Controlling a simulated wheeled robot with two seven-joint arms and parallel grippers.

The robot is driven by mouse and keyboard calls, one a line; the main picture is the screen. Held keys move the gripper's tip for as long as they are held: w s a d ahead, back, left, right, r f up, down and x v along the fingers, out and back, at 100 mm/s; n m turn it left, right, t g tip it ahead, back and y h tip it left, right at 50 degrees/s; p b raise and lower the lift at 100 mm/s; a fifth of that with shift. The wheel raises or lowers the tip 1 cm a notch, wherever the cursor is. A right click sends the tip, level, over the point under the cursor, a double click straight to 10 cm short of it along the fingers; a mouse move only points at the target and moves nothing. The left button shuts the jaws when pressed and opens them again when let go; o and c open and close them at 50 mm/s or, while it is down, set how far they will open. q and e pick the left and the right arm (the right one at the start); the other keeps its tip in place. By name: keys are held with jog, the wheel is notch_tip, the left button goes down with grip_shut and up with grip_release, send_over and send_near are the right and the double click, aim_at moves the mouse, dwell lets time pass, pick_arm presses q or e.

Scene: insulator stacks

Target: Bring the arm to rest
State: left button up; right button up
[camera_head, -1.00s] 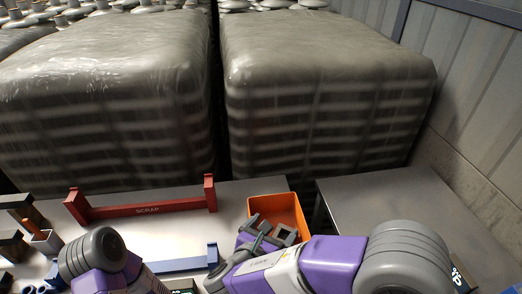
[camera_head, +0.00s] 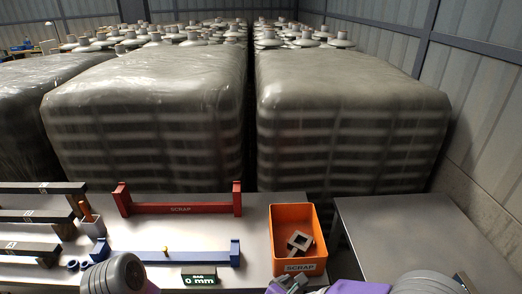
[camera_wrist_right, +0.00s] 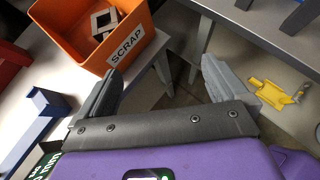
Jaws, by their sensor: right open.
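My right arm comes in at the lower right of the head view, its purple link (camera_head: 358,287) cut by the bottom edge. In the right wrist view my right gripper (camera_wrist_right: 157,88) is open, its two grey fingers wide apart with nothing between them. It is beside the orange SCRAP bin (camera_wrist_right: 75,30), over the gap between two table edges. The orange bin also shows in the head view (camera_head: 298,267), with a grey square ring (camera_head: 299,242) inside. A grey link (camera_head: 115,275) of my left arm shows at the bottom left; the left gripper is out of view.
Wrapped stacks (camera_head: 350,130) stand behind. A yellow object (camera_wrist_right: 270,92) lies low down.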

jog(key=s+a+f+m+g+y, duration=0.1)
jog(key=s+f+m+g+y, duration=0.3)
jog(key=s+f+m+g, duration=0.5)
jog(key=s+a+f+m+g+y, duration=0.2)
jog(key=s+f+m+y, duration=0.35)
jog(key=f, duration=0.75)
notch_tip(320, 180, down, 8)
jog(key=w+d+m+t+y, duration=0.2)
jog(key=w+d+m+t, duration=0.1)
jog(key=m, duration=1.3)
jog(key=shift+t, duration=0.3)
